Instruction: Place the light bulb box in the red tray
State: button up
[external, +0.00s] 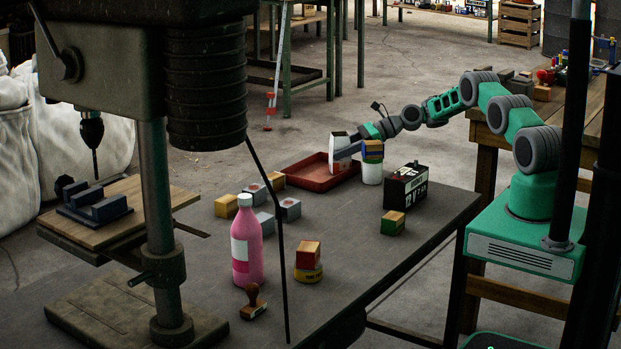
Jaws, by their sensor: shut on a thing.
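My gripper (347,151) is shut on a small white box (338,143), which I take to be the light bulb box; its print is too small to read. The gripper reaches in from the right and holds the box upright over the right part of the red tray (300,178). The tray is shallow and lies at the far edge of the dark table. I cannot tell whether the box's lower edge touches the tray floor. The visible part of the tray is otherwise empty.
A white can (372,174) with a small coloured box (372,150) on top stands close right of the tray. A black battery-like box (406,187) is nearby. Several small boxes (228,206) and a pink bottle (246,243) stand left and nearer. A drill press (155,215) fills the left foreground.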

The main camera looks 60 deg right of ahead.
jog(key=shift+f, duration=0.25)
jog(key=o, duration=1.4)
jog(key=shift+r, duration=0.1)
jog(key=shift+c, duration=0.2)
jog(key=shift+d+r, duration=0.1)
jog(key=shift+r, duration=0.1)
jog(key=v, duration=1.2)
